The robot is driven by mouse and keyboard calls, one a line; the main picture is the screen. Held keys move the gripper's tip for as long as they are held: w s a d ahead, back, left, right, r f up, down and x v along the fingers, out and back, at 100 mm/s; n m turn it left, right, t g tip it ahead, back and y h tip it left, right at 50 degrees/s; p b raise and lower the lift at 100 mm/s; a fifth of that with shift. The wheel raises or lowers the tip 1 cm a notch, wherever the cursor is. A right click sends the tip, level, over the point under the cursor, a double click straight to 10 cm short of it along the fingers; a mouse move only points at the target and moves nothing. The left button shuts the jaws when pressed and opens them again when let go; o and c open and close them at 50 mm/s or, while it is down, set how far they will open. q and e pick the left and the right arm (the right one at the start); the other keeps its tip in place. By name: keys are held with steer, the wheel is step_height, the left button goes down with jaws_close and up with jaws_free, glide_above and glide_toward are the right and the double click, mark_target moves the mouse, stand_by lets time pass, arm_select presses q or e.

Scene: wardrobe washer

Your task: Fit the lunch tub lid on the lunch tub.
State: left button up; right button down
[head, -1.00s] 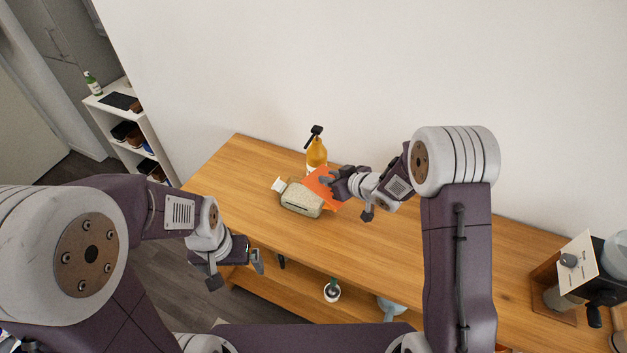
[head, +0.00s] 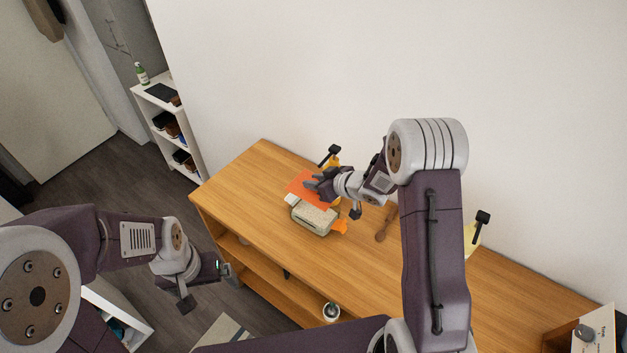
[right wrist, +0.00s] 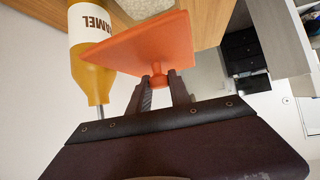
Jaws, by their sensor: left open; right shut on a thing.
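The orange lid (head: 304,188) is a flat square plate with a small round knob. My right gripper (head: 314,185) is shut on that knob. The right wrist view shows the lid (right wrist: 140,48) tilted in front of the fingers (right wrist: 163,88). In the head view the lid appears just beyond a rounded beige speckled object (head: 314,218) on the bench. A small orange piece (head: 341,227) shows at that object's right end. I cannot tell which of these is the lunch tub. My left gripper (head: 228,272) is open and empty, left of the bench's front edge.
An amber bottle (head: 334,162) with a black top stands behind my right gripper and close to the lid in the right wrist view (right wrist: 92,50). A brown utensil (head: 385,225) lies on the wooden bench (head: 262,178). The bench's left end is clear.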

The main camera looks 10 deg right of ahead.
step_height(320, 180, down, 8)
steer(key=b, duration=0.6)
steer(key=shift+f, duration=0.15)
steer(key=shift+d+f+b, duration=0.1)
steer(key=shift+f+b, duration=0.45)
steer(key=shift+f, duration=0.1)
stand_by(1.0)
steer(key=c, duration=1.1)
jaws_free()
steer(key=shift+o, duration=0.2)
steer(key=shift+o, duration=1.3)
